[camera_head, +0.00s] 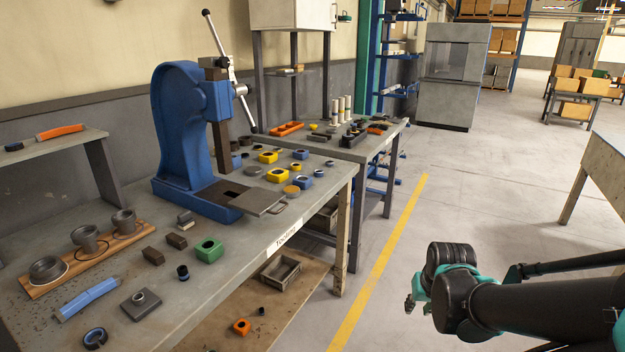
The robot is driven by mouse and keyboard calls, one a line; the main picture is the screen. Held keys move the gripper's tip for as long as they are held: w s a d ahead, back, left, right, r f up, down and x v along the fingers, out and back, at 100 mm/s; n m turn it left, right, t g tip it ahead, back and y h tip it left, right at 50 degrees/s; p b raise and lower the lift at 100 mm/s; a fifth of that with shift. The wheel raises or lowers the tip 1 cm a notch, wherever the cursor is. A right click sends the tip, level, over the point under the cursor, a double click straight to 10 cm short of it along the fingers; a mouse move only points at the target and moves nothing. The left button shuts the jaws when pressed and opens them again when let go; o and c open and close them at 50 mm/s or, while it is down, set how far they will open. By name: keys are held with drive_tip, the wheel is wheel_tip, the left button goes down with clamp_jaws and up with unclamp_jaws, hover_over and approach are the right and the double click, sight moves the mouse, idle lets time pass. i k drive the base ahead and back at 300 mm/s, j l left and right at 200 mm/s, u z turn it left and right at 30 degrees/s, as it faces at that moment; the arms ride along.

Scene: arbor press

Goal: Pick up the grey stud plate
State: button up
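The grey stud plate (127,308) lies flat near the front left of the workbench. It is a square plate with a short round stud standing on its middle. My gripper (414,298) is at the lower right, out over the floor and well apart from the bench. Its fingers are small and partly hidden by my wrist, so I cannot tell whether they are open or shut.
A blue tool (87,299) and a dark ring (95,338) lie close to the plate. A green block (209,250), a small dark cylinder (183,272) and a wooden rack (42,285) are nearby. A blue arbor press (178,130) stands behind. Floor between gripper and bench is clear.

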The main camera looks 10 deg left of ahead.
sight(137, 306)
drive_tip(key=u, duration=2)
